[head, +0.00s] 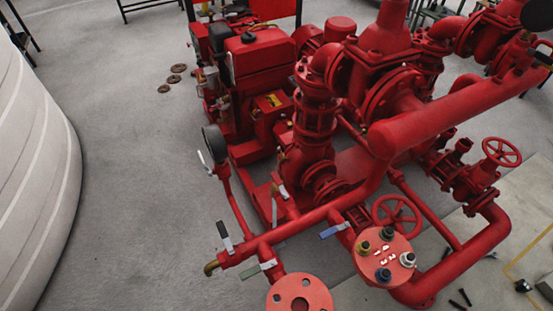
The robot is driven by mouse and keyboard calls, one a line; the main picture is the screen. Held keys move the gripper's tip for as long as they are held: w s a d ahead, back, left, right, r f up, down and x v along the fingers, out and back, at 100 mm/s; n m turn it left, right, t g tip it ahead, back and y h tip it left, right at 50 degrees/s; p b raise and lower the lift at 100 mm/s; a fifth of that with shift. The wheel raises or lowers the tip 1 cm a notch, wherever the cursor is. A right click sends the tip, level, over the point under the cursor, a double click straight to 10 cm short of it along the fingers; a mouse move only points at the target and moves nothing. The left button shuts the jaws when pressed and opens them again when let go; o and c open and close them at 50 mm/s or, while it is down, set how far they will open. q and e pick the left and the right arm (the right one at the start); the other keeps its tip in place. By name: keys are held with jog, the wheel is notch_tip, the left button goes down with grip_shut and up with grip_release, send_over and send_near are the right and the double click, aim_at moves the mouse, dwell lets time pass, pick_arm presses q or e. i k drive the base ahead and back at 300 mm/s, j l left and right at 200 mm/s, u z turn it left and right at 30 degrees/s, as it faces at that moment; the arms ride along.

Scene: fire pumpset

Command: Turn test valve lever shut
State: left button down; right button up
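Several valve levers show on the red pump pipework in the head view. One lever with a dark grip (224,235) stands up steeply beside the lower-left pipe end, near a brass outlet (210,267). A lever with a green-grey grip (258,269) lies slanted across the pipe just right of it. A blue-gripped lever (335,230) sits further right on the same pipe. A pale lever (274,210) stands upright behind that pipe. I cannot tell which of them is the test valve lever. Neither of my grippers is in view.
A gauge (214,143) tops a thin pipe at left. Red handwheels (397,214) and a flange with several fittings (384,256) stand to the right. A large white ribbed tank (35,160) is at far left. Grey floor between tank and pumpset is clear.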

aim_at(276, 179)
jog(key=j, duration=0.6)
jog(key=k+j, duration=0.15)
jog(key=j, duration=1)
jog(key=k, duration=0.05)
